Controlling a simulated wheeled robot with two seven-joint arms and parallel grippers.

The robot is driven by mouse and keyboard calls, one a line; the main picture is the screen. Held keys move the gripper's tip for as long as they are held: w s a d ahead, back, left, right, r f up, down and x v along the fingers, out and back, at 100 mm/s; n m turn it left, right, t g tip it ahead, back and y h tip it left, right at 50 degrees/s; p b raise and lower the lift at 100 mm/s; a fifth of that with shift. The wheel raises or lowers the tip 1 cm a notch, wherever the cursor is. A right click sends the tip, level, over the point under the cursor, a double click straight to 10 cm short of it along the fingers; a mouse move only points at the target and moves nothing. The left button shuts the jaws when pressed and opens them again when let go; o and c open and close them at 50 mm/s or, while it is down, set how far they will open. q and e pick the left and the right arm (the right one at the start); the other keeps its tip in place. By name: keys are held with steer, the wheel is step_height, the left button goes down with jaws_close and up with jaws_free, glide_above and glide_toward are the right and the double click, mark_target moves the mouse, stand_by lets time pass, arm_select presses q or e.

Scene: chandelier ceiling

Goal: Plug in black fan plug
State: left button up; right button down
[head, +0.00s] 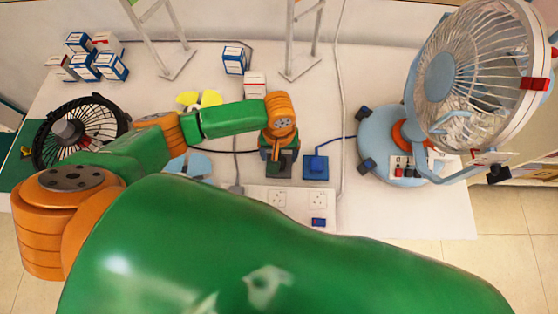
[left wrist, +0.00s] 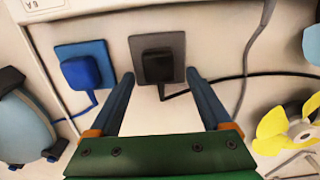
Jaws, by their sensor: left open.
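The black plug (left wrist: 158,66) sits on a grey square plate (left wrist: 172,42), with its black cable leading off to the right in the left wrist view. In the head view the plug is partly hidden under my left gripper (head: 279,158). My left gripper also shows in the left wrist view (left wrist: 160,77), open, with one finger on each side of the plug and no visible grip on it. The white power strip (head: 260,191) lies just in front, with empty sockets and a small blue-and-red switch. The black fan (head: 82,132) stands at the left. My right gripper is not in view.
A blue plug (head: 316,164) on a blue plate lies close beside the black plug. A large pale-blue fan (head: 440,75) stands at the right. Small boxes (head: 234,60), a yellow-bladed fan (head: 199,99) and white stands (head: 300,66) are around the back.

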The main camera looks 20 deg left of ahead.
arm_select(q)
jaws_close()
stand_by(0.3)
steer(key=shift+r, duration=0.15)
